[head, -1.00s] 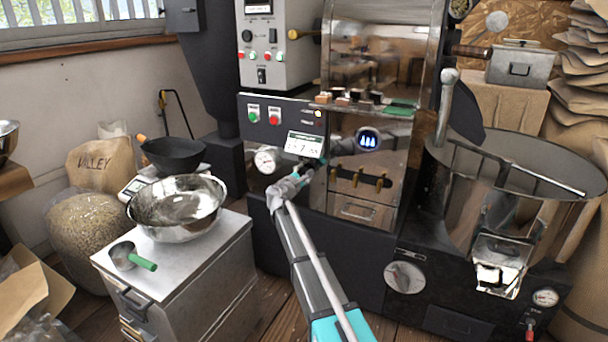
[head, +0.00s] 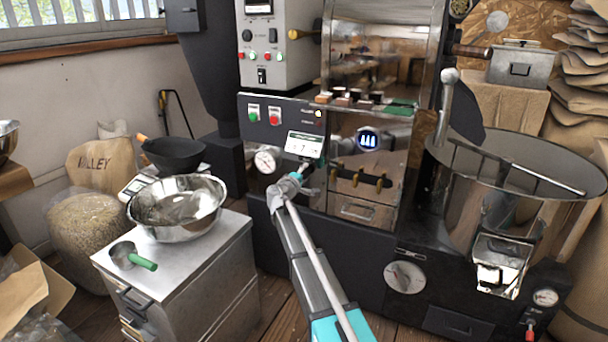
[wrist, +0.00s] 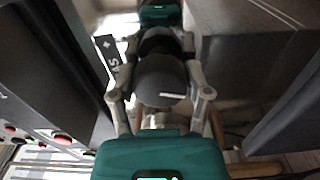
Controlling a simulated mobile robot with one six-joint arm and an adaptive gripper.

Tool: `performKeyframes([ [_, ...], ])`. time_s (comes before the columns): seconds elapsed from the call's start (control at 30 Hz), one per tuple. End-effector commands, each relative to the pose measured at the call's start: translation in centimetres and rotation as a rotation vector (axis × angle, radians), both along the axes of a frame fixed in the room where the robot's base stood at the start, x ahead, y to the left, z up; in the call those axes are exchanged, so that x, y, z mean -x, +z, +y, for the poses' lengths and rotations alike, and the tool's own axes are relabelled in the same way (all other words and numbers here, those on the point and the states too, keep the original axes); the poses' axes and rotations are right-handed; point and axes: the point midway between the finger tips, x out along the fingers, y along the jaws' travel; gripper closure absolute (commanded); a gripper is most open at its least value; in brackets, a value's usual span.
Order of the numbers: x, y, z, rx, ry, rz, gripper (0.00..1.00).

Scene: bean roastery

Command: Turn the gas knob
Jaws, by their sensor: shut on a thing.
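The gas knob (wrist: 158,82) is a dark round knob with a white pointer line. It sits between the fingers of my gripper (wrist: 160,68) in the wrist view. The fingers are shut on it from both sides. In the head view my gripper (head: 304,174) is at the front of the roaster (head: 270,195), below the small white display and right of the round gauge (head: 265,161).
Red and green buttons (head: 274,117) sit on the panel above. A steel bowl (head: 178,205) and a green-handled scoop (head: 124,255) stand on the metal cabinet (head: 190,262) at left. A cooling drum (head: 490,190) is at right.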

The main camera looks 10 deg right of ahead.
Motion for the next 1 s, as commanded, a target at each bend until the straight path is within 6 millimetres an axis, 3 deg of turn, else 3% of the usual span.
performKeyframes([
  [0.57, -0.20, 0.01, 0.02, -0.035, 0.003, -0.026, 0.84],
  [0.6, -0.19, 0.01, 0.01, -0.036, 0.002, -0.026, 0.29],
  [0.77, -0.13, 0.00, -0.02, -0.035, 0.001, -0.025, 0.02],
  [1.0, -0.05, 0.00, -0.05, -0.034, 0.000, -0.025, 0.02],
])
